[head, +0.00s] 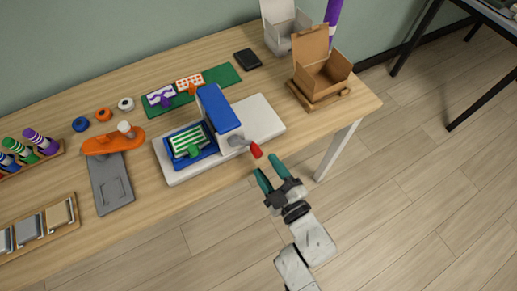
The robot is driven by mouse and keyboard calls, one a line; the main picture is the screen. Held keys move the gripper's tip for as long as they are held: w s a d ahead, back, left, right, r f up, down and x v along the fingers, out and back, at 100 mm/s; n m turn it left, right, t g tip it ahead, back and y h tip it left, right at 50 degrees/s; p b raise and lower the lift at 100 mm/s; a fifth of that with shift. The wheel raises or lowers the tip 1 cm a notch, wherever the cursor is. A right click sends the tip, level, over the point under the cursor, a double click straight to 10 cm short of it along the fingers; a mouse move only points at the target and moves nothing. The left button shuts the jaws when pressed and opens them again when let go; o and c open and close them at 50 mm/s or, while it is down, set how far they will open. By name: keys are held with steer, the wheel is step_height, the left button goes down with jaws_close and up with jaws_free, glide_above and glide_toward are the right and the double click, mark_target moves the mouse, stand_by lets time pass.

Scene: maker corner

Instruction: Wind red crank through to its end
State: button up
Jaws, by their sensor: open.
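The red crank handle (256,150) sticks out at the right side of a press-like machine, on a grey crank arm (239,141). The machine has a white base (262,117), a blue upright part (219,109) and a blue tray with a green-striped piece (187,144). My gripper (268,170) is open, with teal fingers, just below and to the right of the red handle. The fingers point toward the handle and look empty. I cannot tell the exact gap between the fingertips and the handle.
An open cardboard box (323,77) stands at the table's right end, with a white box (283,27) behind. An orange tool (112,141) and grey plate (111,185) lie left of the machine. The table's front edge runs below the machine; open floor (420,200) lies right.

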mark_target(259, 156)
steer(key=x, duration=0.6)
steer(key=shift+w+a, duration=0.15)
jaws_close()
stand_by(0.4)
